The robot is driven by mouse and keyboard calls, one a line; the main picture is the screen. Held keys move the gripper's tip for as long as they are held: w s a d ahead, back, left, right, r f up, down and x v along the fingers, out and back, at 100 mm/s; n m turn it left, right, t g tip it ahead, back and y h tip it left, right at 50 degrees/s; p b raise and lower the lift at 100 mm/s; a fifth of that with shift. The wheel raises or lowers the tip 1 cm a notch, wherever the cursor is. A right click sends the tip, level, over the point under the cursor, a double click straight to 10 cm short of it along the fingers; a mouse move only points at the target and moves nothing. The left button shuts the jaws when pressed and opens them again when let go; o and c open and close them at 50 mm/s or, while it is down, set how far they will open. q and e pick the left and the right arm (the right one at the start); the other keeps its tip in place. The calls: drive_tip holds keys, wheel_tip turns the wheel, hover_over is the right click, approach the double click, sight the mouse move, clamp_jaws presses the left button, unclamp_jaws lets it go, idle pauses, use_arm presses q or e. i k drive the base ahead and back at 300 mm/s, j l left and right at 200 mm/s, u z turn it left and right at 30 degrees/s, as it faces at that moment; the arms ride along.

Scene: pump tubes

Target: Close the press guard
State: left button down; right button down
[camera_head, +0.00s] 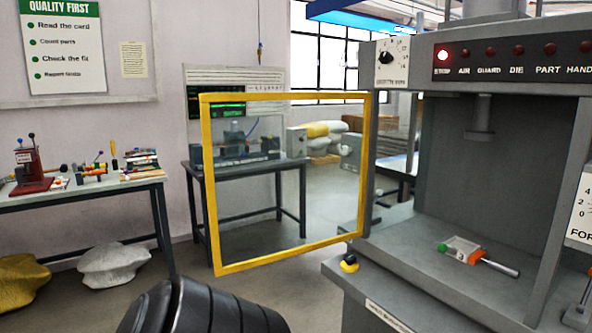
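The press guard (209,185) is a yellow rectangular frame with a see-through middle. It hangs at the left post of the grey press (372,135), its right edge beside the post. It stands swung open to the left, leaving the press opening uncovered. A dark, ribbed part of one of my arms shows at the bottom, below the guard and apart from it in the picture. Neither of my grippers is in view.
A yellow-and-black button (349,263) is on the front ledge. A workbench (95,187) and sacks (112,262) stand left; floor is open behind the guard.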

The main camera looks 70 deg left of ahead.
sight(205, 99)
drive_tip(key=k+j, duration=0.1)
drive_tip(key=j, duration=0.45)
drive_tip(key=k+j, duration=0.15)
drive_tip(key=j, duration=0.4)
drive_tip(key=k+j, duration=0.1)
drive_tip(key=j, duration=0.45)
drive_tip(key=k+j, duration=0.1)
drive_tip(key=j, duration=0.45)
drive_tip(key=k+j, duration=0.15)
drive_tip(key=j, duration=0.35)
drive_tip(key=k+j, duration=0.1)
drive_tip(key=j, duration=0.45)
drive_tip(key=k+j, duration=0.1)
drive_tip(key=j, duration=0.45)
drive_tip(key=k+j, duration=0.1)
drive_tip(key=j, duration=0.45)
